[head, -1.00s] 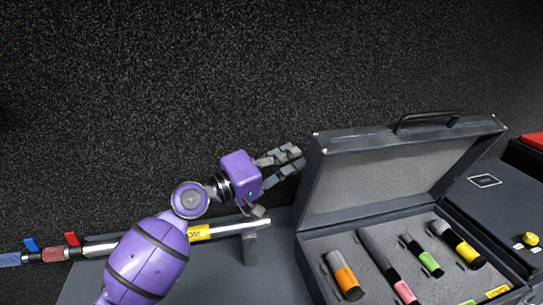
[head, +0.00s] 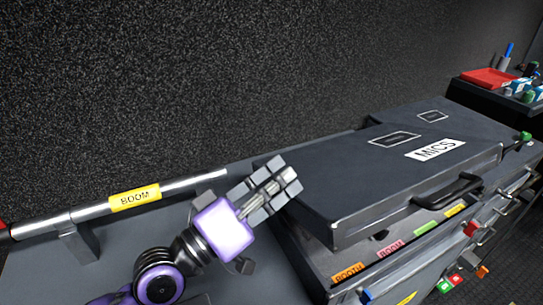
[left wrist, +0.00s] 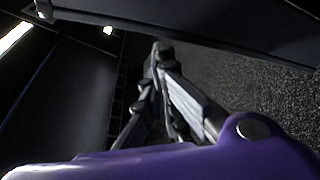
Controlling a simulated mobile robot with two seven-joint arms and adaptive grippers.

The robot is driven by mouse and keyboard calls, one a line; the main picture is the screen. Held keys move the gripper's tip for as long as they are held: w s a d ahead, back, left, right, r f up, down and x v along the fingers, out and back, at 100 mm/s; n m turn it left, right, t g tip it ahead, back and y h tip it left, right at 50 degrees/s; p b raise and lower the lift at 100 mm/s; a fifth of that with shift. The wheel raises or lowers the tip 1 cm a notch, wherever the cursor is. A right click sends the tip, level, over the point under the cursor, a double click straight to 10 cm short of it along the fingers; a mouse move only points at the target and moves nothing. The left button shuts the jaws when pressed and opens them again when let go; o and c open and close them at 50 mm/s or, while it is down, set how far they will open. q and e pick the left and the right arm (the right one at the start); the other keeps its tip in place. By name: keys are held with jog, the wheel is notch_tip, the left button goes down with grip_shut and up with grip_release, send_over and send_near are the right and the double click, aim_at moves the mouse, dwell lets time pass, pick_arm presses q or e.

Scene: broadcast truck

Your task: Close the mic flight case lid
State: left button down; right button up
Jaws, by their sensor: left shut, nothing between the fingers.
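The mic flight case lid (head: 350,185) is a dark grey slab with a white MICS label and a black handle (head: 447,192) at its front edge. It lies nearly flat over the case base (head: 310,255), its front edge still raised above the base's front strip. The microphones inside are hidden. My left gripper (head: 275,187) is shut and empty at the lid's left edge; I cannot tell whether it touches. Its closed fingers (left wrist: 158,80) also show in the left wrist view beside dark surfaces. My right gripper is not in view.
A boom pole (head: 95,208) with a yellow BOOM label rests on a stand at the left. Coloured labels (head: 390,249) line the base's front strip. A red tray (head: 488,78) and small items stand at the far right. A speckled dark wall is behind.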

pick_arm(q)
jog(key=shift+s+d+f+b, duration=0.15)
jog(key=shift+s+f, duration=0.25)
jog(key=shift+f, duration=0.15)
jog(key=shift+s+d+f+b, duration=0.1)
jog(key=shift+s+f+b, duration=0.05)
jog(key=shift+s+f, duration=0.3)
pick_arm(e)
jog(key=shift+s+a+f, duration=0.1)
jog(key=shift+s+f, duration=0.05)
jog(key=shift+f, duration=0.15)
pick_arm(q)
jog(key=shift+w, duration=0.1)
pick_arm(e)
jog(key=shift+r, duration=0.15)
